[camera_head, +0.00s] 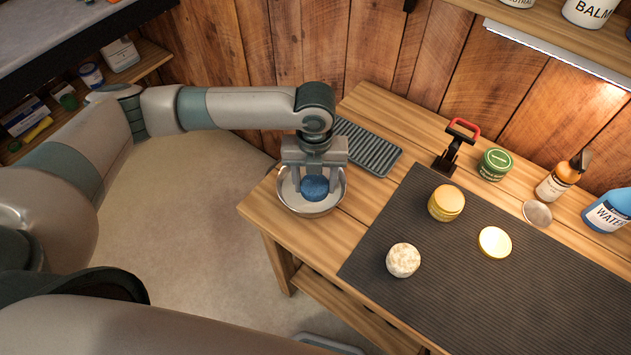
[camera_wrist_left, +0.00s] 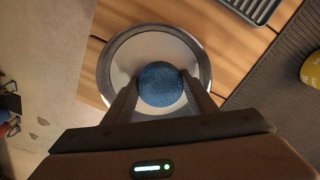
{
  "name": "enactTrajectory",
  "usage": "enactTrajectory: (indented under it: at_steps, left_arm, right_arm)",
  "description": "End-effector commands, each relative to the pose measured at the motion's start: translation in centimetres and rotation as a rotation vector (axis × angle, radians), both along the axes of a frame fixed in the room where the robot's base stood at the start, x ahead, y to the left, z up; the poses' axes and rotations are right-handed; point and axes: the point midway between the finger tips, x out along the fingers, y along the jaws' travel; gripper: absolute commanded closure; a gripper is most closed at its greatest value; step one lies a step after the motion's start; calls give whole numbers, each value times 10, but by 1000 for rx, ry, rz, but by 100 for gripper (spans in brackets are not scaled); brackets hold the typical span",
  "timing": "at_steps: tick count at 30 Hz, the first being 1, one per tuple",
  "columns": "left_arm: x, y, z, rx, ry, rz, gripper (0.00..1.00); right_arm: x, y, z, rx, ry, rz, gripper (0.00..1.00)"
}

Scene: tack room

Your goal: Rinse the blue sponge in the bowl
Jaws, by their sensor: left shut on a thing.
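The blue sponge (camera_head: 315,188) is round and is held between the fingers of my left gripper (camera_head: 314,184). In the left wrist view the sponge (camera_wrist_left: 161,84) sits between the two fingertips (camera_wrist_left: 161,90), which are shut on it. The metal bowl (camera_head: 337,197) stands at the left end of the wooden table, and the sponge is inside its rim as seen from above. The bowl (camera_wrist_left: 121,58) surrounds the sponge in the left wrist view. I cannot tell whether the sponge touches the bowl's bottom or any water. My right gripper is not in view.
A ribbed grey rack (camera_head: 368,147) lies behind the bowl. A red-handled clamp (camera_head: 455,148), green tin (camera_head: 495,164) and bottles (camera_head: 563,177) stand at the back.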

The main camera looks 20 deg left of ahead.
Motion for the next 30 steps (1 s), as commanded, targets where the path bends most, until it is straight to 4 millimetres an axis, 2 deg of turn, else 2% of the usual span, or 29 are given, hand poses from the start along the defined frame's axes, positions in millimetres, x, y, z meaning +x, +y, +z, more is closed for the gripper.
enactTrajectory:
  at_steps: [30]
  left_arm:
    - [7,20,0,0,0,0,69]
  right_arm:
    - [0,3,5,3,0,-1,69]
